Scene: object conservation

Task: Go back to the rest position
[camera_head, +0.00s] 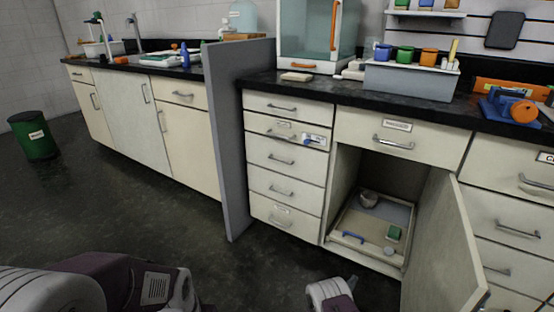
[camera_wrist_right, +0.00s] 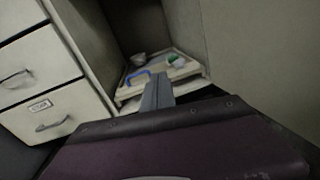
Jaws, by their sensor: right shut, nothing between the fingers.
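My right gripper (camera_wrist_right: 157,92) points forward in the right wrist view, its grey fingers together with nothing between them. It faces the open lower cabinet and overlaps the front of the pull-out tray (camera_wrist_right: 190,74) in the picture; I cannot tell the gap. In the head view, part of my right arm shows at the bottom centre, in front of the cabinet. My left arm shows at the bottom left, but its gripper is out of the picture.
The cabinet door (camera_head: 446,245) stands open on the right, close to my right arm. Drawers (camera_head: 284,160) are shut left of the opening. A grey partition (camera_head: 232,140) stands farther left. A green bin (camera_head: 34,136) is at far left.

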